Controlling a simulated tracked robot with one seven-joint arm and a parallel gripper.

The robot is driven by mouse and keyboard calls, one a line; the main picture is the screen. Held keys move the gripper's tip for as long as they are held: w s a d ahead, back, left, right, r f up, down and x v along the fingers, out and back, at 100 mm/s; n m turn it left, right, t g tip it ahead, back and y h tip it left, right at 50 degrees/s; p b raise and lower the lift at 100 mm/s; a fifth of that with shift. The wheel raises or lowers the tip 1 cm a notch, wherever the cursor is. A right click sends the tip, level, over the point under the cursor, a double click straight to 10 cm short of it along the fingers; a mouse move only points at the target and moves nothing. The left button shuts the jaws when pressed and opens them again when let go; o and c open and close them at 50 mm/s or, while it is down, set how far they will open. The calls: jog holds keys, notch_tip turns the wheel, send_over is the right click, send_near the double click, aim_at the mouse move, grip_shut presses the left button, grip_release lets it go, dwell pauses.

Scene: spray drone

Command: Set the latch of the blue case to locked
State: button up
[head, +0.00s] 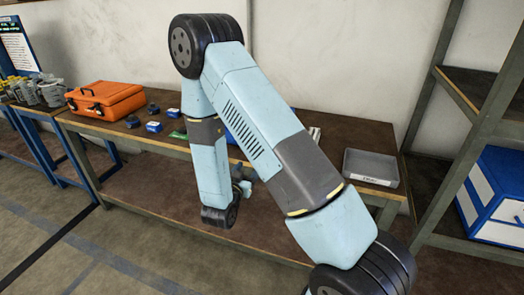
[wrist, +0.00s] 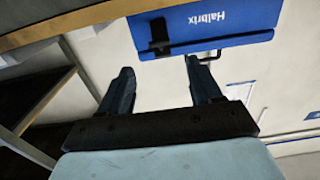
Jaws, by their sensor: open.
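The blue case shows in the wrist view (wrist: 230,22) at the top, with upside-down white "Halbrix" lettering on its face. A black latch (wrist: 160,36) sits on this face; I cannot tell its setting. A thin dark handle (wrist: 208,58) sticks out at the case's lower edge. My gripper (wrist: 160,67) is open and empty, its two fingers pointing toward the case. The latch lies beyond the gap between the fingertips, apart from them. In the head view my arm hides most of the case and the gripper.
The workbench (head: 100,128) holds an orange case (head: 105,100), small blue boxes (head: 153,127) and a grey tray (head: 370,168). A shelf rack with a blue and white box (head: 492,196) stands at right. A wall is behind the bench.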

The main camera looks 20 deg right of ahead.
jog(key=x, duration=1.3)
jog(key=shift+w+d+r, duration=0.1)
jog(key=shift+w+d, duration=0.15)
jog(key=shift+d, duration=0.05)
